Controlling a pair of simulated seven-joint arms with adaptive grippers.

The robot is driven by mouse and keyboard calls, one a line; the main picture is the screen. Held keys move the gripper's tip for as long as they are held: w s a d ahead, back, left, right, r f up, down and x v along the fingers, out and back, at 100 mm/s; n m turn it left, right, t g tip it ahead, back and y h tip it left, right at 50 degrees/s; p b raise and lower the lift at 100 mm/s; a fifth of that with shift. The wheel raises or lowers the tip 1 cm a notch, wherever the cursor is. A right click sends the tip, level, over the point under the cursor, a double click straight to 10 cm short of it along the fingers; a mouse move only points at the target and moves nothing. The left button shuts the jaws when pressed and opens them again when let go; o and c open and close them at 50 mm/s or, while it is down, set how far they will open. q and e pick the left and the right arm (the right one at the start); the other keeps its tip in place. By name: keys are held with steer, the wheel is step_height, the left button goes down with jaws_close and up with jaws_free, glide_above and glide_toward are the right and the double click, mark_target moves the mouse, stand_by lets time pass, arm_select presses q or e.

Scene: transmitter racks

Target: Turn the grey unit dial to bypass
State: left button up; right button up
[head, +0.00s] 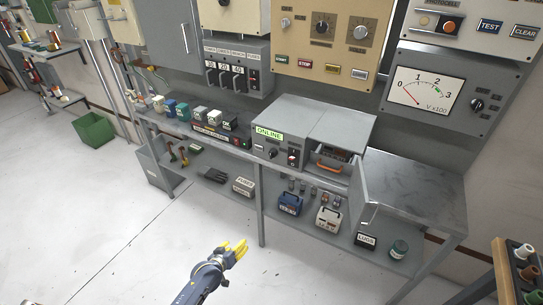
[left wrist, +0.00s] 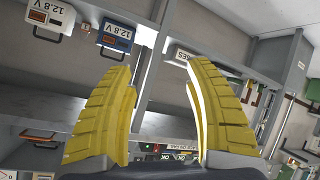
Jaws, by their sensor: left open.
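The grey unit (head: 283,136) stands on the bench in the head view, with a green ONLINE label on its upper front edge. Its dial (head: 272,153) is a small dark knob on the front face, left of a red-lit switch (head: 292,156). I cannot read the dial's marks at this size. My left gripper (head: 238,249) is low over the floor in front of the bench, well apart from the unit. In the left wrist view its yellow fingers (left wrist: 159,72) are spread with nothing between them; I cannot make out the dial there. My right gripper is not in view.
A grey door or panel (head: 363,191) juts forward farther right. The lower shelf holds a blue battery (head: 289,204) and a white battery (head: 328,218). The floor (head: 140,250) before the bench is clear.

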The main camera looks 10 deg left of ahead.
arm_select(q)
steer(key=w+d+r+n+t+h, duration=0.15)
steer(key=w+r, duration=0.25)
steer(key=r, duration=0.4)
steer(key=w+r+n+t, duration=0.2)
steer(key=w+r, duration=0.2)
steer(key=r, duration=0.3)
steer(key=n+t+h, duration=0.2)
steer(key=n, duration=0.6)
glide_toward(272, 158)
steer(key=x, duration=0.7)
steer(key=r+x, duration=0.1)
steer(key=x, duration=0.2)
steer(key=shift+w+a, duration=0.2)
steer(key=shift+w, duration=0.05)
steer(key=shift+c, duration=0.4)
jaws_close()
